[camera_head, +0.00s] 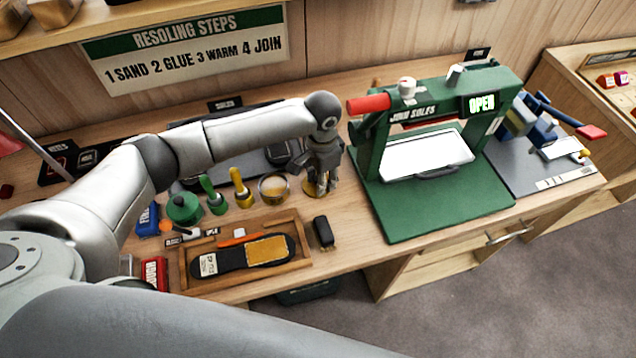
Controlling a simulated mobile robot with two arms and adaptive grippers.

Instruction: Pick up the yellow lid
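A yellow lid (310,188) lies on the bench, just right of an open round tin (273,187). Only part of it shows, because my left gripper (321,184) covers the rest. My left gripper points down, with its fingertips right at the lid. I cannot tell from this view whether the fingers are closed on it or only around it. The lid appears to be at bench level. My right gripper is not in view.
Left of the tin stand a yellow-handled tool (241,190), a green-handled tool (214,198) and a green pot (184,208). A wooden tray (300,262) holds a shoe sole, with a black block (323,232) beside it. A green press (435,205) stands right.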

